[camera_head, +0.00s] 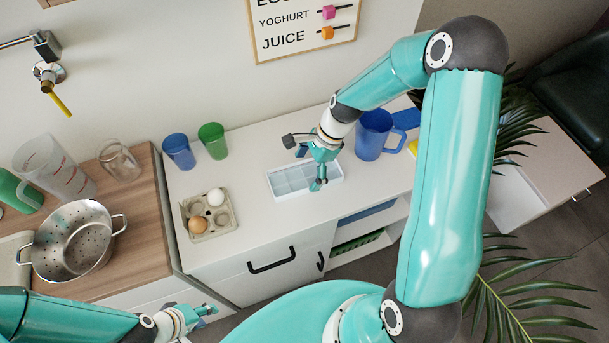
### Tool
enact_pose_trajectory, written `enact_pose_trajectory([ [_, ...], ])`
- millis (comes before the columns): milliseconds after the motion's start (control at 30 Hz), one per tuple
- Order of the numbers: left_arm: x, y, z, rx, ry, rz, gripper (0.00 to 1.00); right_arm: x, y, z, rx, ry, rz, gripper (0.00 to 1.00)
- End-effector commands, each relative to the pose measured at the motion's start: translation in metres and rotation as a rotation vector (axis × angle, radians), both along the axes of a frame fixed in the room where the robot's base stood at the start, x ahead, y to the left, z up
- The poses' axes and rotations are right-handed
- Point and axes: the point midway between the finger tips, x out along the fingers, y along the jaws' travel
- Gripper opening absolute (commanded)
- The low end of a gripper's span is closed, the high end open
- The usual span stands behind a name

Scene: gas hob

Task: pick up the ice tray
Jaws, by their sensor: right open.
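The ice tray (286,181) is a white rectangular tray with several pale compartments, lying flat on the white counter near the centre of the view. My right gripper (312,170) is open over the right part of the tray and hides some of it. I cannot tell whether its fingers touch the tray. My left gripper (204,313) is low in the view, in front of the cabinet and away from the tray. I cannot tell whether its jaws are open.
An egg carton (222,226) with a brown and a white egg stands left of the tray. Blue (179,152) and green (212,140) cups stand behind it. A blue jug (372,135) stands right of the tray. A colander (72,240) sits on the wooden counter at left.

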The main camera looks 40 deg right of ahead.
Motion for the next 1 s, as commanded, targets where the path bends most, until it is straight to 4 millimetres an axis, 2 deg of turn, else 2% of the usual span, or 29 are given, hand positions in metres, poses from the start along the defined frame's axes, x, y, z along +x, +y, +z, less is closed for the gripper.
enact_pose_trajectory([
  [133,0.0,0.0,0.003,0.0,0.0,0.0,0.38,0.001,0.006,-0.013,0.0,0.001,-0.001,1.0],
  [400,0.0,0.0,0.002,0.0,0.0,0.0,0.38,0.002,0.006,-0.016,0.0,-0.001,0.0,0.98],
  [767,0.0,0.0,0.002,0.0,0.0,0.0,0.38,0.002,0.006,-0.015,0.0,-0.001,0.0,0.39],
  [1000,0.0,0.0,0.002,0.0,0.0,0.0,0.38,0.002,0.006,-0.015,0.0,-0.002,-0.001,0.39],
])
